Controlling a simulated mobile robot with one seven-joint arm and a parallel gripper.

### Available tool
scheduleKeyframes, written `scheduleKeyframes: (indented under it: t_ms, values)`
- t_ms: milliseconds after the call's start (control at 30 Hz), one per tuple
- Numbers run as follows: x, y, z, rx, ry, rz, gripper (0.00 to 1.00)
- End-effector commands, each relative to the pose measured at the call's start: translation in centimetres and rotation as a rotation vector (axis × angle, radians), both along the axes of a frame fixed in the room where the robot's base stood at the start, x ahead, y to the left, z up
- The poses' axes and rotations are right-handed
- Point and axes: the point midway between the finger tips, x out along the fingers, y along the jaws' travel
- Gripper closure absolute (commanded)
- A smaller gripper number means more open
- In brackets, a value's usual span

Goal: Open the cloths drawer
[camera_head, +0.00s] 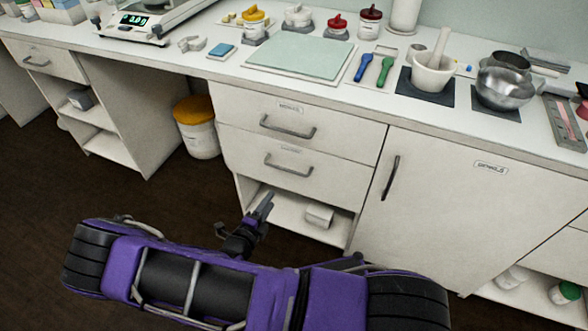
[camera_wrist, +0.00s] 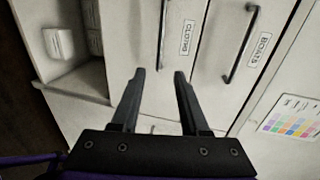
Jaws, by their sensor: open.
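The cloths drawer (camera_head: 245,155) is the lower of two white drawers under the counter, and it looks shut. Its grey bar handle (camera_head: 288,170) is level in the head view. In the wrist view, which is turned sideways, the handle (camera_wrist: 162,38) runs up the picture beside the CLOTHS label (camera_wrist: 187,37). My gripper (camera_head: 265,203) is below and left of the handle in the head view. In the wrist view my gripper (camera_wrist: 160,74) is open and empty, with the handle's near end showing between the fingertips. Contact cannot be told, but the jaws are not closed on it.
The boats drawer (camera_head: 345,133) is directly above, with its own handle (camera_wrist: 240,45). An open shelf with a small white box (camera_head: 319,215) is below. A cabinet door (camera_head: 450,200) stands to the right. A yellow-lidded bin (camera_head: 196,128) stands left, in the knee space.

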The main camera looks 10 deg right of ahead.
Motion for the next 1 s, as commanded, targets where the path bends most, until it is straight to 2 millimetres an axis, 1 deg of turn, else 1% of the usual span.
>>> scheduleKeyframes:
  t_ms: [167, 500, 700, 833, 1000]
  values:
    - [1.9, -1.4, -0.6, 0.000, -0.002, -0.003, 0.55]
    - [7.8, -5.7, -2.1, 0.003, -0.003, -0.003, 0.55]
    - [11.0, -8.0, -2.9, 0.004, -0.003, -0.003, 0.55]
    - [12.5, -9.0, -3.2, 0.004, -0.003, -0.001, 0.55]
    - [13.5, -9.7, -3.4, 0.004, -0.003, -0.001, 0.55]
